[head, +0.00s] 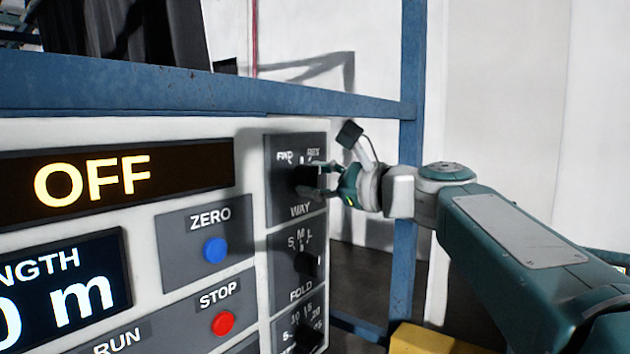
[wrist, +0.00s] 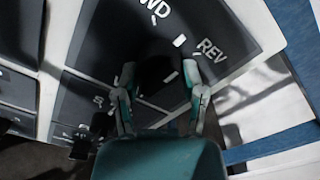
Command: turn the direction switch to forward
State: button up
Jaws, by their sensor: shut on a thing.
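The direction switch is a black rotary knob (head: 303,176) on the grey panel marked WAY, with FWD at its upper left and REV at its upper right. My gripper (head: 322,178) is at this knob from the right, its fingers closed on it. In the wrist view the dark knob (wrist: 157,74) sits between my two fingertips (wrist: 158,79). A short white mark on the knob slants up and right, more toward the REV label than the FWD label. The knob's edges are dark and partly hidden by my fingers.
Below are the FOLD knob (head: 308,264) and another knob (head: 308,338). To the left are the blue ZERO button (head: 215,250), red STOP button (head: 223,323) and a display reading OFF (head: 110,182). A blue frame post (head: 407,270) stands right of the panel.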

jog(key=n, duration=0.5)
jog(key=shift+w+f+n, duration=0.1)
jog(key=shift+f+n, duration=0.05)
jog(key=shift+n, duration=2.25)
jog(key=o, duration=1.2)
jog(key=shift+c, duration=0.2)
jog(key=shift+a, duration=0.1)
